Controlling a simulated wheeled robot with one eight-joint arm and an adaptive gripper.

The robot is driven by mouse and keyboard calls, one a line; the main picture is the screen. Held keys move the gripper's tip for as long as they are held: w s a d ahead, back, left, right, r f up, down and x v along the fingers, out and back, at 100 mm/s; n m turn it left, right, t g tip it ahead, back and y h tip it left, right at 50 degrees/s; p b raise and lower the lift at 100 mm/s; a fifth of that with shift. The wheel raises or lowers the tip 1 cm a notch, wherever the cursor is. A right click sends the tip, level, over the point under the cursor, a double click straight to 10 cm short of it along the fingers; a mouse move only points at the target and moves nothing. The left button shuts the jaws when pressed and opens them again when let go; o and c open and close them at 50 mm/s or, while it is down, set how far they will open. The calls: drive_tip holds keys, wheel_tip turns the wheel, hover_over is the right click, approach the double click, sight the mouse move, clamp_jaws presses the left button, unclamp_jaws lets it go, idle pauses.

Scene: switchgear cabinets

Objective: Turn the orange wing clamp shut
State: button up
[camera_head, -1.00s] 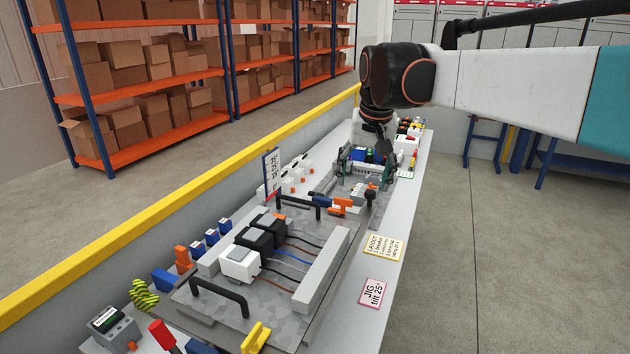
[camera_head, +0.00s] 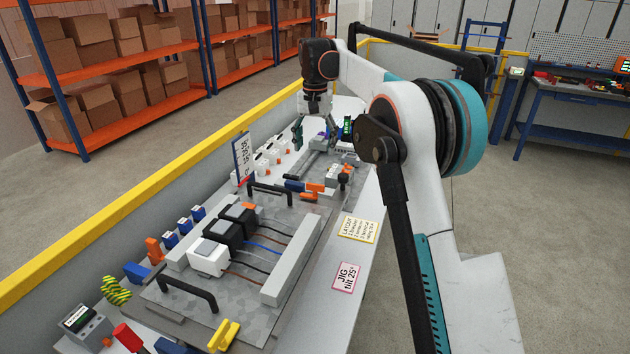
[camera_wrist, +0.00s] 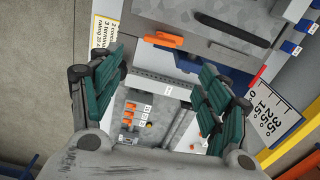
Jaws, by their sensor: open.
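The orange wing clamp (camera_head: 313,187) sits at the far edge of the tilted grey jig plate (camera_head: 300,232), close to a black bar handle. In the wrist view an orange bar (camera_wrist: 164,41), which looks like its wing, lies near the plate's edge, above the gap between my fingers. My gripper (camera_head: 315,135) points down beyond the clamp over the bench, clear of it. In the wrist view its green-padded fingers (camera_wrist: 160,92) are spread wide, with nothing between them. Whether the clamp is fully turned is too small to tell.
A ruler-like sign (camera_head: 243,158) stands left of the clamp; it also shows in the wrist view (camera_wrist: 267,120). Black handles (camera_head: 188,292) and wired modules (camera_head: 210,256) rise from the plate. A yellow-topped wall (camera_head: 130,203) runs along the bench's left side.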

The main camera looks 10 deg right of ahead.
wheel_tip(320, 180, down, 13)
drive_tip(key=b, duration=0.2)
drive_tip(key=shift+f+b, duration=0.1)
drive_tip(key=shift+b, duration=0.2)
drive_tip(key=c, duration=1.1)
